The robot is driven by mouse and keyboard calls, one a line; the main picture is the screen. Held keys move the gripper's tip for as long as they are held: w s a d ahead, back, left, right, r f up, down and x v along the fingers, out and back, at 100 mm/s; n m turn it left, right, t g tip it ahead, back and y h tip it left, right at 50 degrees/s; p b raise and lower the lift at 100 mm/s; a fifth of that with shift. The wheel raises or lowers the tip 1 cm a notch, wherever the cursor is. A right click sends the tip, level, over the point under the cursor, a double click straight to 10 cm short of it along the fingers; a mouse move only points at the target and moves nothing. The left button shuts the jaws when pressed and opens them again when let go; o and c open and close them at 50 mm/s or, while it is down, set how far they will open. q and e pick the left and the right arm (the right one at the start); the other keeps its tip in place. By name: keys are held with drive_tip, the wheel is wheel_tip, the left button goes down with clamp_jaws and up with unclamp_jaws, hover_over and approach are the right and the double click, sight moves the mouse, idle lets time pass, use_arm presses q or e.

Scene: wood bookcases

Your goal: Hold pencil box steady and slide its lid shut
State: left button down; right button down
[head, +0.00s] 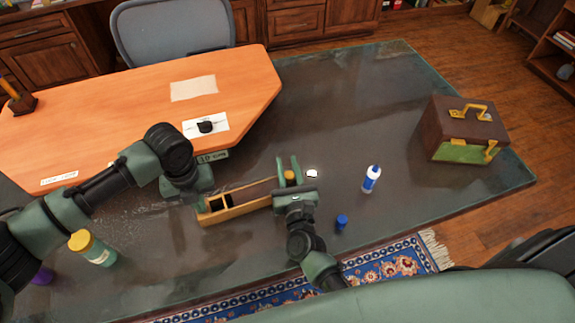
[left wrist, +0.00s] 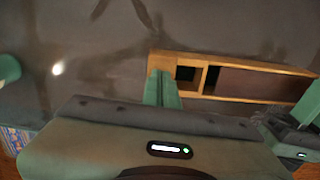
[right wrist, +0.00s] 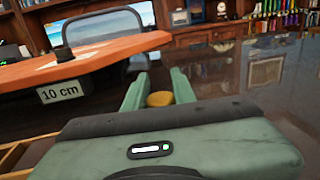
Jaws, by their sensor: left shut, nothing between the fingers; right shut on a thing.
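The long wooden pencil box (head: 243,208) lies on the dark glossy surface; it also shows in the left wrist view (left wrist: 245,98). A dark brown panel, seemingly its lid (left wrist: 258,82), covers much of the top, and dark openings show at the left end. My left gripper (left wrist: 163,85) is shut and empty, its fingers at that end; exact contact is unclear. My right gripper (head: 289,167) is at the box's right end, shut on a round yellow-brown knob (right wrist: 160,99). My gripper hides that end, so I cannot tell how the knob joins the lid.
A white-and-blue bottle (head: 371,180), a blue cap (head: 342,222) and a small white item (head: 312,173) are right of the box. A brown case (head: 466,125) is further right. A yellow-capped bottle (head: 95,250) is left. An orange board (head: 130,100) lies behind.

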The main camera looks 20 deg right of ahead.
use_arm(q)
drive_tip(key=shift+s+f, duration=0.25)
drive_tip(key=shift+f, duration=0.1)
use_arm(e)
drive_tip(key=shift+s+a, duration=0.1)
drive_tip(key=shift+a, duration=1.05)
drive_tip(key=c, duration=1.1)
unclamp_jaws()
drive_tip(key=shift+s+f, duration=0.1)
drive_tip(key=shift+s, duration=0.05)
drive_tip(key=s, duration=0.4)
drive_tip(key=s+a, duration=0.1)
drive_tip(key=s, duration=0.6)
drive_tip(key=shift+s+a, duration=0.3)
drive_tip(key=shift+s, duration=0.1)
